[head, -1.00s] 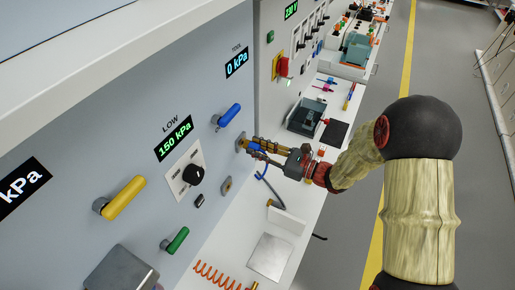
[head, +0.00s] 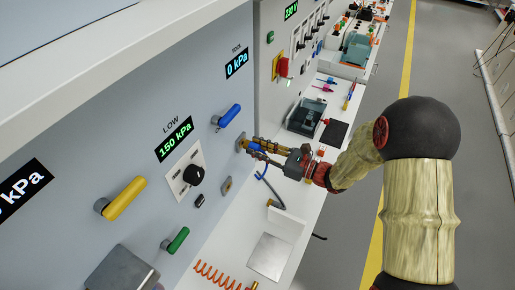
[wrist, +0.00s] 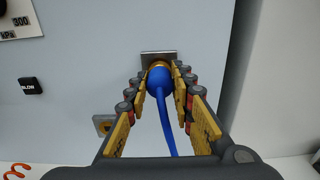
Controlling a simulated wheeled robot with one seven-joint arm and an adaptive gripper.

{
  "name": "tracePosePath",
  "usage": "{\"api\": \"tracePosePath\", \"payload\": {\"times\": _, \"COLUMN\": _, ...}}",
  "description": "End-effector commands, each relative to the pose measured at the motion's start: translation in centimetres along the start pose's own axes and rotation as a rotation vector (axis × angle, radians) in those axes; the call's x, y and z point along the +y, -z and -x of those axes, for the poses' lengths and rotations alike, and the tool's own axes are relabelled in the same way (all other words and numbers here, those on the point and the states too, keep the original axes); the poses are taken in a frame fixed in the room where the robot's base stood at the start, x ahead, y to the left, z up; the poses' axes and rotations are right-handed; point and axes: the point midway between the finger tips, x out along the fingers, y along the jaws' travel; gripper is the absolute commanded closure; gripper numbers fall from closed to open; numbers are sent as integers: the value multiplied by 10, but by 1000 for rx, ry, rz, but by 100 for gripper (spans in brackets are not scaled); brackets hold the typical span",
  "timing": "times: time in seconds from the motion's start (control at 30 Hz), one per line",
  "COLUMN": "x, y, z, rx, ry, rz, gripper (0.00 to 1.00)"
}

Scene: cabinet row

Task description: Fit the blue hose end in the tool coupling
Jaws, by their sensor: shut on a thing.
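My gripper (wrist: 160,85) is shut on the blue hose end (wrist: 159,80), with a yellow-padded finger on each side of it. In the wrist view the hose end's tip meets the brass ring of the tool coupling (wrist: 158,55), which sits on a square grey plate on the panel. How deep it sits is hidden. The blue hose (wrist: 167,125) hangs down between the fingers. In the head view my gripper (head: 256,147) is at the panel, below the blue-handled valve (head: 229,115). The TOOL display (head: 236,64) reads 0 kPa.
A second brass coupling (wrist: 103,124) is at lower left. The LOW display (head: 174,138) reads 150 kPa, above a black knob (head: 193,174). Yellow (head: 123,198) and green (head: 177,240) valve handles are on the panel. An orange coiled hose (head: 213,273) lies on the white bench below.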

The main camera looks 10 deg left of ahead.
Motion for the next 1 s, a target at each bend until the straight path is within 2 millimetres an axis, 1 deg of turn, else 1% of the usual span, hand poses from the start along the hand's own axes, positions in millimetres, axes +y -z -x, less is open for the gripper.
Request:
{"api": "tracePosePath", "payload": {"times": 0.37, "x": 0, "y": 0, "z": -1, "rx": 0, "ry": 0, "rz": 0, "gripper": 99}}
{"api": "tracePosePath", "payload": {"times": 0.9, "x": 0, "y": 0, "z": -11, "rx": 0, "ry": 0, "rz": 0, "gripper": 99}}
{"api": "tracePosePath", "payload": {"times": 0.93, "x": 0, "y": 0, "z": -11, "rx": 0, "ry": 0, "rz": 0, "gripper": 75}}
{"api": "tracePosePath", "payload": {"times": 1.0, "x": 0, "y": 0, "z": -11, "rx": 0, "ry": 0, "rz": 0, "gripper": 71}}
